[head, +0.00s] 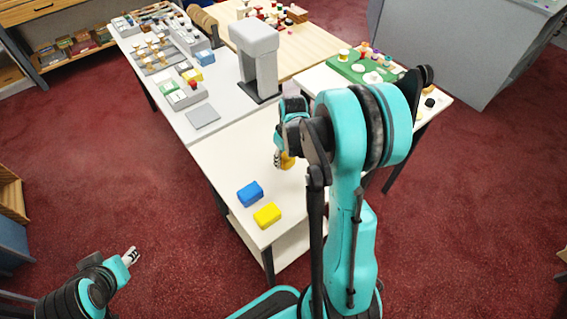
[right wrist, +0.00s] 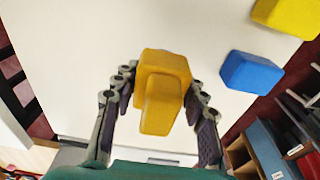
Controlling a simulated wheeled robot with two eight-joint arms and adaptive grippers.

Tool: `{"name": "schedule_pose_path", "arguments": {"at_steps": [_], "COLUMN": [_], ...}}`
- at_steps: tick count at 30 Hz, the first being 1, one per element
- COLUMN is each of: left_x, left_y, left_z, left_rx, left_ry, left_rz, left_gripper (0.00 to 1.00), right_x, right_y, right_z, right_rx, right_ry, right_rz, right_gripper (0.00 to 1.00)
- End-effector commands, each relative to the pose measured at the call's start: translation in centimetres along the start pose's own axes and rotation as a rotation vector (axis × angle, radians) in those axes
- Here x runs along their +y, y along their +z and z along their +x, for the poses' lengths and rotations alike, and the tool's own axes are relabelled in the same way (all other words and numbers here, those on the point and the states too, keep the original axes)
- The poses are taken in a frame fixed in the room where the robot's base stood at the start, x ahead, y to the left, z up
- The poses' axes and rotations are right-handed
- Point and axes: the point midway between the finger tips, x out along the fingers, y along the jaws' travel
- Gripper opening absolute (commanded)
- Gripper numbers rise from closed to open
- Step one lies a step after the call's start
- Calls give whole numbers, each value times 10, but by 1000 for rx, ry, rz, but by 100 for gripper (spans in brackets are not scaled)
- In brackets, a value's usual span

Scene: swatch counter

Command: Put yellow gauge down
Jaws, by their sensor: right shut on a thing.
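My right gripper (head: 281,160) is shut on the yellow gauge (head: 288,162), an orange-yellow block with a narrower raised part. In the right wrist view the gauge (right wrist: 162,92) sits between the two fingers (right wrist: 160,84), over the white tabletop. The arm hides part of it in the head view. I cannot tell whether its underside touches the table. My left gripper (head: 130,257) is low at the left, away from the tables, and too small to read as open or shut.
A blue block (head: 250,193) and a bright yellow block (head: 267,215) lie near the front of the white table (head: 225,160). A grey arch-shaped stand (head: 254,45) rises behind. A flat grey plate (head: 203,118) lies at the left. The white surface around the gauge is clear.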

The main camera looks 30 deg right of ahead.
Motion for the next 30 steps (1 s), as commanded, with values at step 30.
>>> {"name": "schedule_pose_path", "arguments": {"at_steps": [30], "left_x": [0], "left_y": [17], "left_z": [24], "left_rx": [0], "left_ry": [0], "left_rz": [0], "left_gripper": [40], "right_x": [19], "right_y": [-20], "right_z": [67], "right_rx": [0], "right_ry": [0], "right_rz": [1], "right_gripper": [48]}}
